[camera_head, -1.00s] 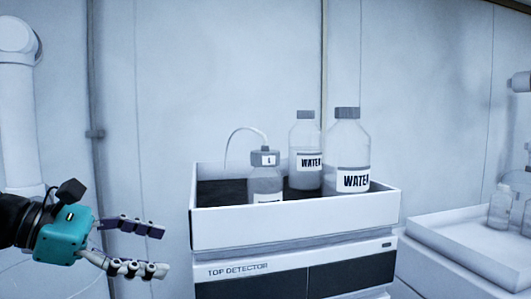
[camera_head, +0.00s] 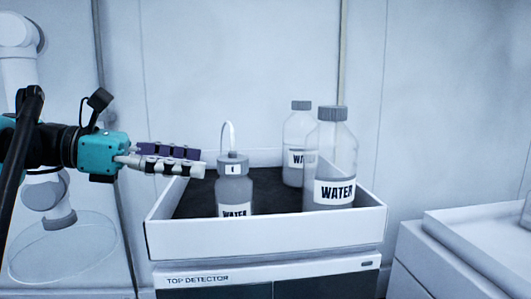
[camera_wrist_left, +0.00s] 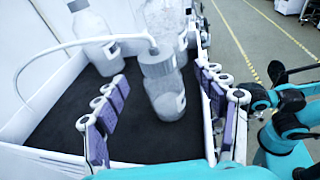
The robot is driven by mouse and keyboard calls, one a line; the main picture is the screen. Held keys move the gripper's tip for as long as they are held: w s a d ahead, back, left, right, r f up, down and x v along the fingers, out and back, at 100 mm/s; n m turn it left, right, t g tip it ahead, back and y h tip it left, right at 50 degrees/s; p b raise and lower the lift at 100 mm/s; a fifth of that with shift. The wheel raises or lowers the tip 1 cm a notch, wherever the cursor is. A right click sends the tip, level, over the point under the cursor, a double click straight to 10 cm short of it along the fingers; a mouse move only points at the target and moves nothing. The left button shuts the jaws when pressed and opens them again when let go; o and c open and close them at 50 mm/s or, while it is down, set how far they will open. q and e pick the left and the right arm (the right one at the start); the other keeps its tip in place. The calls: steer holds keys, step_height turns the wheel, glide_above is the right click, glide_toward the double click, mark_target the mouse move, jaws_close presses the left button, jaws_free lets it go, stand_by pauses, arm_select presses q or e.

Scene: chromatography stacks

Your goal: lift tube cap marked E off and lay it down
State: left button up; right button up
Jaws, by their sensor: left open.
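The tube cap (camera_head: 233,163) is grey with a small white label that seems to read E. It sits on a bottle (camera_head: 235,190) labelled WATER, and a thin white tube rises from its top. The cap (camera_wrist_left: 157,62) and its bottle (camera_wrist_left: 166,97) also show in the left wrist view, between and beyond the fingers. My left gripper (camera_head: 203,162) is open and empty, just left of the cap in the head view and at about its height. It also shows in the wrist view (camera_wrist_left: 160,115). My right gripper is not in view.
Two capped WATER bottles (camera_head: 334,165) (camera_head: 298,150) stand right of the capped bottle in the white tray (camera_head: 265,238). The tray sits on the TOP DETECTOR unit (camera_head: 265,281). Dark tray floor (camera_head: 275,196) is bare around the bottles. A white tray (camera_head: 480,245) stands at right.

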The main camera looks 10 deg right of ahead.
mark_target(227, 157)
arm_select(q)
steer(key=shift+w+d+r, duration=0.15)
steer(key=shift+w+d, duration=0.05)
steer(key=shift+d, duration=0.7)
steer(key=shift+w+d, duration=0.1)
steer(key=shift+d, duration=0.45)
steer(key=shift+w+d+p, duration=0.15)
steer(key=shift+d+p, duration=0.2)
steer(key=shift+p, duration=0.1)
steer(key=x, duration=0.4)
steer(key=shift+w+d+p, duration=0.25)
steer(key=shift+d+p, duration=0.1)
steer(key=shift+p, duration=0.05)
steer(key=shift+s+a, duration=0.1)
steer(key=shift+a, duration=0.3)
steer(key=c, duration=1.3)
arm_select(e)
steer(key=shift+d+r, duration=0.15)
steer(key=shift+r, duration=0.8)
